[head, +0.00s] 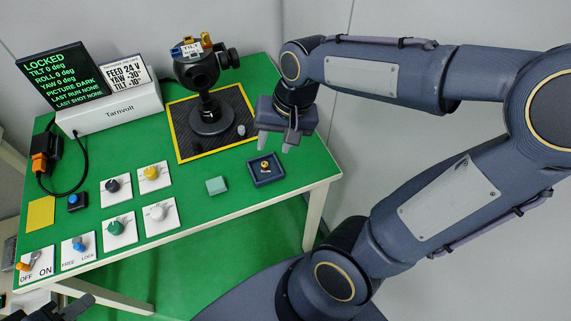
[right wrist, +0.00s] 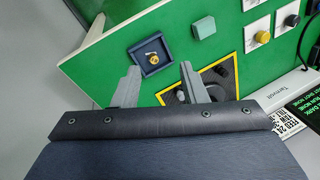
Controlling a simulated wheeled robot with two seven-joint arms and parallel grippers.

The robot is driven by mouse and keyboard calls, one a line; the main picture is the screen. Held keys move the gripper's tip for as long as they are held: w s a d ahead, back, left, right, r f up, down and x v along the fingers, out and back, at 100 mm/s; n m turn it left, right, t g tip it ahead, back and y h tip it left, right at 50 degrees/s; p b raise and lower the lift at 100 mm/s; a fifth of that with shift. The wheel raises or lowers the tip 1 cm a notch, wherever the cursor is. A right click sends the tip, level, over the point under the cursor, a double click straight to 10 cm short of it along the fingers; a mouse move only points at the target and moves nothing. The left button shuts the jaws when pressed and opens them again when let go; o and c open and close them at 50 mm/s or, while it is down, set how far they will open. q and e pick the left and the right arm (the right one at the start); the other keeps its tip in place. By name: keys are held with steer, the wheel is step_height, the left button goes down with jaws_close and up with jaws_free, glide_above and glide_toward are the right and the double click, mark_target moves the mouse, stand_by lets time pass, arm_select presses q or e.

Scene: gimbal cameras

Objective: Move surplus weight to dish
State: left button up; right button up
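A small dark blue square dish (head: 277,178) lies on the green table right of the mat, with a brass-coloured piece (head: 265,165) in it. The dish also shows in the right wrist view (right wrist: 136,51). A small silvery weight (head: 241,130) stands on the black mat near the gimbal's round base (head: 211,118). My right gripper (head: 275,145) is above the table's right side, between mat and dish in the picture. Its fingers are apart with nothing seen between them. My left gripper (head: 73,308) shows only partly at the bottom left; its fingers are unclear.
A pale green block (head: 216,186) sits left of the dish. The gimbal (head: 197,70) stands on the yellow-edged mat (head: 184,148). Knob plates (head: 115,190), switches and a Tarnvolt box (head: 118,110) with a screen reading LOCKED fill the left. The table's right edge is close to the dish.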

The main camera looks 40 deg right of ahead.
steer(key=s+a+r+n+t+y, duration=0.1)
steer(key=s+a+n+t, duration=0.2)
steer(key=s, duration=0.6)
steer(key=shift+s+a+r+n+t, duration=0.2)
steer(key=shift+s+n+t, duration=0.2)
steer(key=shift+n, duration=0.6)
arm_select(q)
steer(key=shift+c, duration=0.3)
stand_by(0.4)
